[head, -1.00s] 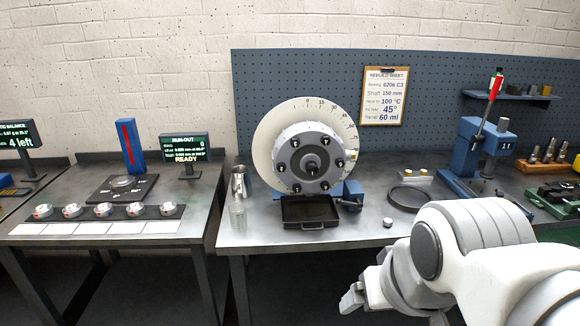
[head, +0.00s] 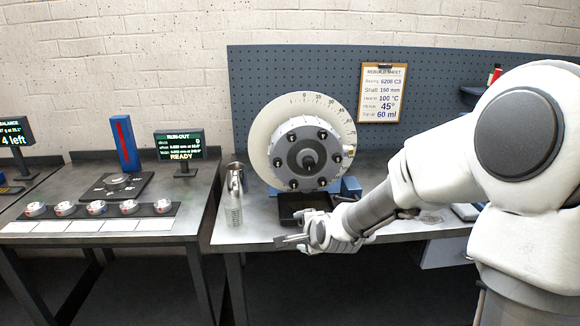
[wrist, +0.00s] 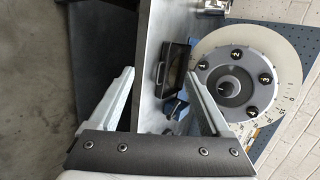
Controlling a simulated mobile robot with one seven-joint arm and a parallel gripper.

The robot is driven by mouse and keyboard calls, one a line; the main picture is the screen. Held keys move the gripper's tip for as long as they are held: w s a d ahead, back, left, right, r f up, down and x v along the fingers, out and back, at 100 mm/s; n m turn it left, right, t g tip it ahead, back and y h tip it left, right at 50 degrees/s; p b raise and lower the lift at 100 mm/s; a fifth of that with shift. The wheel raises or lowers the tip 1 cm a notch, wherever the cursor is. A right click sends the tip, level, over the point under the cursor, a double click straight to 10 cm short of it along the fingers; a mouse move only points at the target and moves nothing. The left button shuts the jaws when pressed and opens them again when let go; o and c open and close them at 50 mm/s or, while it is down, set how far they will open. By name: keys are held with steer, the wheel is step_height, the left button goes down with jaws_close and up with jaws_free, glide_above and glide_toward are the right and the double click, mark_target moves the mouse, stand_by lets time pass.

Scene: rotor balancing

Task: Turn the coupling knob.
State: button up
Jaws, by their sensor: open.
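The coupling (head: 307,157) is a round grey hub with several dark bolts and a dark shaft at its centre, in front of a pale graduated dial (head: 262,128). It also shows in the wrist view (wrist: 236,84), turned sideways, with numbers by the bolts. I cannot tell which part is the knob. My gripper (head: 290,238) is open and empty, in front of the bench edge, below and slightly left of the hub. In the wrist view the two fingers (wrist: 158,105) are spread apart, touching nothing; the hub lies beyond the right finger.
A black tray (head: 290,215) sits under the dial, partly hidden by my gripper. A metal cup and clear cylinder (head: 233,208) stand on the bench to its left. A left bench carries several small round parts (head: 97,208) and a run-out display (head: 180,144).

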steer(key=w+m+t+y+b, duration=0.1)
steer(key=w+m+t, duration=0.2)
steer(key=w+m, duration=0.4)
steer(key=m+t+h+b, duration=0.1)
steer(key=m+t+h, duration=0.3)
steer(key=m, duration=1)
glide_toward(309, 164)
steer(key=shift+t+y, duration=0.3)
steer(key=w, duration=1)
steer(key=shift+w+d+f+p, duration=0.2)
steer(key=shift+w+f+p, duration=0.1)
steer(key=shift+p, duration=0.05)
jaws_close()
